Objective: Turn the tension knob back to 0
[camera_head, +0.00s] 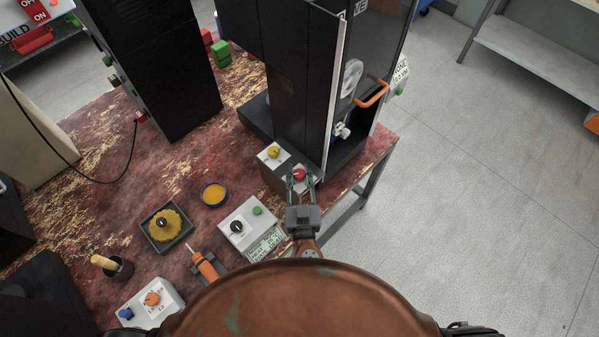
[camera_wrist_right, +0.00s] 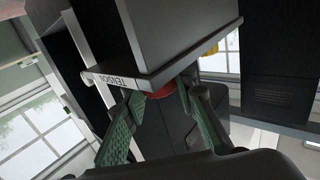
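The red tension knob (camera_head: 299,174) sits on a small grey-white control box (camera_head: 276,182) at the foot of the tall black machine. In the right wrist view the red knob (camera_wrist_right: 160,90) is partly hidden behind the panel edge, which carries a "TENSION" label (camera_wrist_right: 108,80). My right gripper (camera_head: 302,181) is at the knob, one finger on each side. Its green-padded fingers (camera_wrist_right: 160,100) look apart, with the knob between the tips; contact is hard to tell. The knob's pointer and scale cannot be read. My left gripper is not in view.
A yellow knob (camera_head: 273,152) is close beside the red one. A white box with a black knob (camera_head: 237,227) and green button stands nearer. The machine (camera_head: 305,80) with its orange handle (camera_head: 373,93) rises just behind. Open floor (camera_head: 470,200) is to the right.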

